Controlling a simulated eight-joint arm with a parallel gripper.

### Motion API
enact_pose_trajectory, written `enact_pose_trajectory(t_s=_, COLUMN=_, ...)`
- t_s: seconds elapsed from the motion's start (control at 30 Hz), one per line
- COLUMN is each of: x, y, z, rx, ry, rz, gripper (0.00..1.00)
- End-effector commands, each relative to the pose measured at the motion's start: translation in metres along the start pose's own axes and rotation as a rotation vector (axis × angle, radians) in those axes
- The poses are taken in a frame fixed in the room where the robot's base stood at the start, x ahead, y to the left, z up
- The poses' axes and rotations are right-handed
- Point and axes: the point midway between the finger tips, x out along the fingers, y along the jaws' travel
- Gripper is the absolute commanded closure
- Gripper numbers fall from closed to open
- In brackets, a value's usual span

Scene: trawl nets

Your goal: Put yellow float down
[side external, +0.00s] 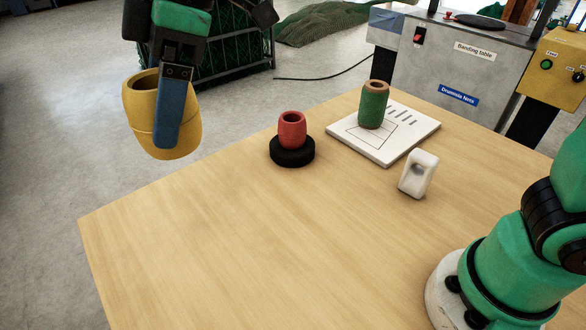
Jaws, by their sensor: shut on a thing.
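The yellow float (142,112) is barrel-shaped with an open hole in its top. It shows at the upper left of the side external view. My gripper (168,130) is shut on it, with one blue finger lying across its near side. The other finger is hidden behind the float. The float is in the air, tilted slightly, and appears to be beyond the table's left edge, over the grey floor. Its height cannot be told exactly.
A wooden table (230,240) has wide free room at its left and front. A red float (292,130) stands on a black ring (292,152). A green cylinder (373,105) stands on a white board (415,130). A white block (418,174) stands nearby. A grey machine (450,75) is behind.

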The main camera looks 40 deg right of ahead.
Motion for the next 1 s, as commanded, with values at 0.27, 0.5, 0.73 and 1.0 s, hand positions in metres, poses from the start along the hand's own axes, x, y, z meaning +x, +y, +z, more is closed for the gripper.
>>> enact_pose_trajectory(t_s=0.27, x=0.019, y=0.096, z=-0.021, rx=0.421, ry=0.017, rz=0.177, gripper=0.83)
enact_pose_trajectory(t_s=0.5, x=0.034, y=0.142, z=-0.019, rx=0.642, ry=0.026, rz=0.270, gripper=0.83)
enact_pose_trajectory(t_s=0.73, x=0.042, y=0.154, z=-0.015, rx=0.702, ry=0.028, rz=0.293, gripper=0.83)
enact_pose_trajectory(t_s=1.0, x=0.084, y=0.155, z=0.002, rx=0.702, ry=0.028, rz=0.293, gripper=0.83)
